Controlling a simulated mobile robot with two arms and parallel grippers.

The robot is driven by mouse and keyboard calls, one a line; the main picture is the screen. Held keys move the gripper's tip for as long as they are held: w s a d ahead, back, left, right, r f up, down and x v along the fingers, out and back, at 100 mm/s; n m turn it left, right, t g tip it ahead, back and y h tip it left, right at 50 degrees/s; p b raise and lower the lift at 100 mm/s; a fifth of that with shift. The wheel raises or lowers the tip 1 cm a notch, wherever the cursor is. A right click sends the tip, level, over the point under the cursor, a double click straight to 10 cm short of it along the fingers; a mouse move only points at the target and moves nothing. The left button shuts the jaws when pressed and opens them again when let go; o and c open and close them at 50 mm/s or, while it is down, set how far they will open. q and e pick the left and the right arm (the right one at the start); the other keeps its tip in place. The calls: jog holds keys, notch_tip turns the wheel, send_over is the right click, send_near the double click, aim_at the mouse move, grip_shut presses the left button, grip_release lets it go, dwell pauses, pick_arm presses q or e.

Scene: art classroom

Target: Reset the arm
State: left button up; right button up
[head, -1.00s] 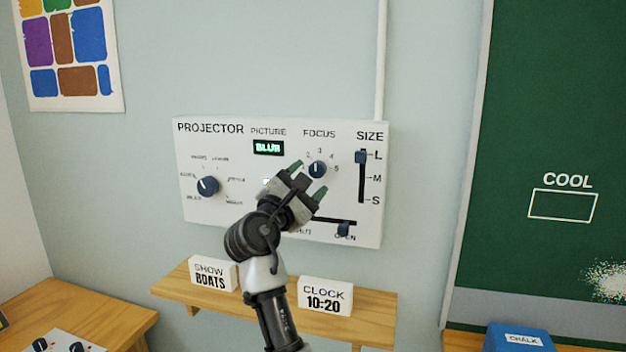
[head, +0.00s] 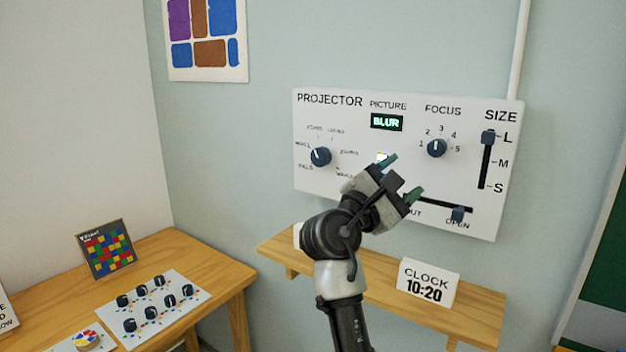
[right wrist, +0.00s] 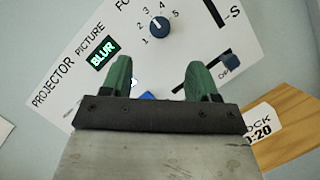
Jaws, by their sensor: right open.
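My right gripper (head: 402,176) is in front of the lower middle of the white projector panel (head: 310,120) on the wall. Its two green fingers are apart with nothing between them, and they show in the right wrist view (right wrist: 160,78) too. The panel display (head: 387,122) reads BLUR. The focus knob (head: 437,148) stands above and right of the fingers. The picture-choice knob (head: 320,156) is at the left. The size slider (head: 488,137) is at the top, by L. The lower slider (head: 458,213) is at the right, by OPEN. My left gripper is not in view.
A wooden shelf (head: 480,312) below the panel holds the clock card (head: 428,286), reading 10:20; another card is mostly hidden by my arm. A wooden table (head: 190,255) at left holds a knob board (head: 158,318) and a coloured grid picture (head: 106,249). The chalkboard edge (head: 590,270) is at right.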

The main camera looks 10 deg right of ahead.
jog(key=s+f+m+y, duration=0.1)
jog(key=s+f+y, duration=0.1)
jog(key=f, duration=0.7)
jog(key=s+d+f+m+y, duration=0.1)
jog(key=f+y, duration=0.3)
jog(key=f, duration=0.5)
jog(key=s+f+m+y, duration=0.2)
jog(key=s+f+y, duration=0.1)
jog(key=f, duration=0.6)
jog(key=shift+d+t, duration=0.25)
jog(key=shift+t, duration=0.05)
jog(key=s+a+f+m+g+y, duration=0.4)
jog(key=s+f, duration=0.4)
jog(key=s, duration=0.5)
jog(key=s+a+f+m+g+y, duration=0.25)
jog(key=s+a+f+y, duration=0.3)
jog(key=s+f, duration=0.55)
notch_tip(320, 180, down, 22)
jog(key=s+f+y, duration=0.1)
jog(key=s, duration=0.1)
jog(key=s+d+f+g, duration=0.1)
jog(key=s+f, duration=0.7)
jog(key=s+d+f+g, duration=0.1)
jog(key=s+d+f, duration=0.1)
jog(key=s+f, duration=0.7)
jog(key=shift+d+m, duration=0.25)
jog(key=shift+m, duration=0.1)
